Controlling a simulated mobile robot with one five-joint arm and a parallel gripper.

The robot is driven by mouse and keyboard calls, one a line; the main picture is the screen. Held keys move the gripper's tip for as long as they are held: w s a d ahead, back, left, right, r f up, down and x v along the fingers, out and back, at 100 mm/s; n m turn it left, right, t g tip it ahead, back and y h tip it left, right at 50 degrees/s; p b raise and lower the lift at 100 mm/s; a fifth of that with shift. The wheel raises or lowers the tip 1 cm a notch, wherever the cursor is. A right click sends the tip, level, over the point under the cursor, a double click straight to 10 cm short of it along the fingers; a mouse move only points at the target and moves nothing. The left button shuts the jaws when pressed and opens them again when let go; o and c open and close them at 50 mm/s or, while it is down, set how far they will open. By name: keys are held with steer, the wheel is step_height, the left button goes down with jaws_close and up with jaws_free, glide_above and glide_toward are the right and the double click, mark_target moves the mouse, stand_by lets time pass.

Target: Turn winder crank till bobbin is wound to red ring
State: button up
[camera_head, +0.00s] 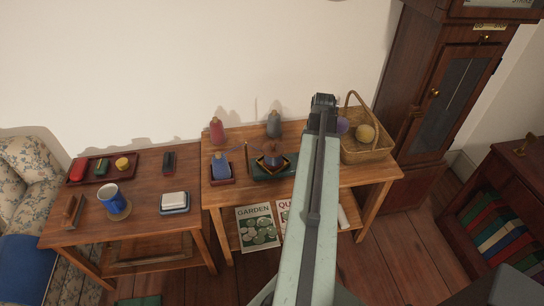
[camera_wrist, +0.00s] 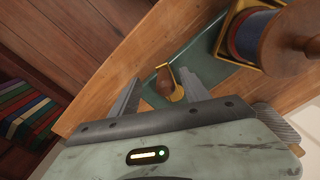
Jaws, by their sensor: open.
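The winder stands on the right-hand wooden table, with a dark green base (camera_head: 264,174) and a bobbin (camera_head: 271,158) in a brass-coloured frame. In the wrist view the bobbin (camera_wrist: 252,36) is at the upper right, with blue thread and a brown wooden end. The crank's wooden knob (camera_wrist: 164,81), on a brass-coloured arm, shows between my fingers. My gripper (camera_wrist: 160,80) is open, one finger on either side of the knob, with no clear contact. In the head view my arm hides the crank.
A wicker basket (camera_head: 368,151) with yarn balls stands to the right of my arm. Red (camera_head: 217,131) and grey (camera_head: 273,124) thread cones stand at the back. The left table (camera_head: 140,205) holds a blue mug (camera_head: 110,194).

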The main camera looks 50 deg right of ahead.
step_height(320, 180, up, 8)
steer(key=p, duration=0.8)
steer(key=shift+r, duration=0.15)
steer(key=w+a+n+p, duration=0.1)
steer(key=w+a, duration=0.2)
steer(key=w, duration=0.1)
steer(key=w+a+r+n, duration=0.1)
steer(key=w+a, duration=0.3)
steer(key=w+a+r+n+p, duration=0.1)
steer(key=w+a, duration=0.3)
steer(key=shift+w+r+p, duration=0.1)
steer(key=shift+w+p, duration=0.1)
steer(key=shift+p, duration=0.1)
steer(key=w+a+r+n+p, duration=0.1)
steer(key=w+a+n, duration=0.15)
steer(key=a, duration=0.55)
steer(key=w+a+r+n+p, duration=0.15)
steer(key=w+a, duration=0.25)
steer(key=a, duration=0.5)
steer(key=w+a+r+n+p, duration=0.15)
steer(key=w+a, duration=0.25)
steer(key=a, duration=0.4)
steer(key=s+a+n, duration=0.1)
steer(key=a+n, duration=0.3)
steer(key=a, duration=1)
steer(key=shift+s+r+n+p, duration=0.35)
steer(key=shift+s, duration=0.05)
